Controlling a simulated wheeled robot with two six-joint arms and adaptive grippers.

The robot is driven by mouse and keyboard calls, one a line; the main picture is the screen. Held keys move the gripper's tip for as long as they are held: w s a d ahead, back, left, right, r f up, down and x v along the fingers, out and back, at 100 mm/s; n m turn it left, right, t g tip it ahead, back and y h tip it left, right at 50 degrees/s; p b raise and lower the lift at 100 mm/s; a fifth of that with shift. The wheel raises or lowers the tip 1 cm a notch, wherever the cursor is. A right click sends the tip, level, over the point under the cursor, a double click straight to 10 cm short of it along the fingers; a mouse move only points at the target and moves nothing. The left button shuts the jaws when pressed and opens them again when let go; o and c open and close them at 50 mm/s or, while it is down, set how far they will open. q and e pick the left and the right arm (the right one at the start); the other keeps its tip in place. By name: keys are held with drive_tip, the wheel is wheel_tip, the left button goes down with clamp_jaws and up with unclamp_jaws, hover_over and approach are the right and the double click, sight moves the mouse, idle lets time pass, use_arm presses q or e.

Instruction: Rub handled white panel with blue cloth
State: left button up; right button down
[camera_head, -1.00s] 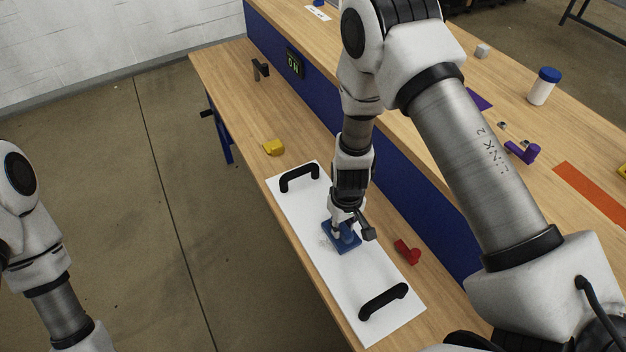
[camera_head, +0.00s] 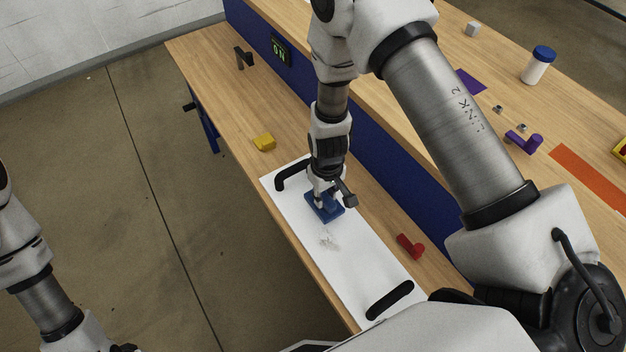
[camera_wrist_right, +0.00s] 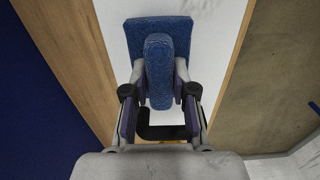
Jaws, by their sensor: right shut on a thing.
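The white panel (camera_head: 350,262) lies on the wooden bench, with a black handle at its far end (camera_head: 292,173) and another at its near end (camera_head: 390,300). My right gripper (camera_head: 322,198) is shut on the blue cloth (camera_head: 336,213), which looks like a block with a raised grip. The cloth sits on or just over the panel, close to the far handle. A greyish smudge (camera_head: 329,240) shows on the panel just nearer than the cloth. The right wrist view shows the blue cloth (camera_wrist_right: 158,62) between the fingers. My left arm shows at the left edge; its gripper is out of view.
A red piece (camera_head: 410,246) lies right of the panel and a yellow block (camera_head: 264,143) lies beyond it. A blue divider (camera_head: 375,145) runs behind the panel. A raised shelf holds a white jar (camera_head: 538,66) and a purple part (camera_head: 524,141).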

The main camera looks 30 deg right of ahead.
sight(327, 198)
drive_tip(key=r+p, duration=0.1)
drive_tip(key=s+r, duration=0.1)
drive_tip(key=r, duration=0.1)
drive_tip(key=shift+r+p, duration=0.15)
drive_tip(key=shift+p, duration=0.25)
drive_tip(key=shift+w+r+p, duration=0.3)
drive_tip(key=shift+r+p, duration=0.6)
drive_tip(key=shift+r, duration=0.05)
drive_tip(key=shift+s+r+p, duration=0.15)
drive_tip(key=shift+r+p, duration=0.25)
drive_tip(key=shift+r, duration=0.2)
use_arm(q)
drive_tip(key=r, duration=0.5)
drive_tip(key=shift+s+r, duration=0.1)
drive_tip(key=shift+s, duration=0.25)
use_arm(e)
drive_tip(key=shift+f, duration=0.1)
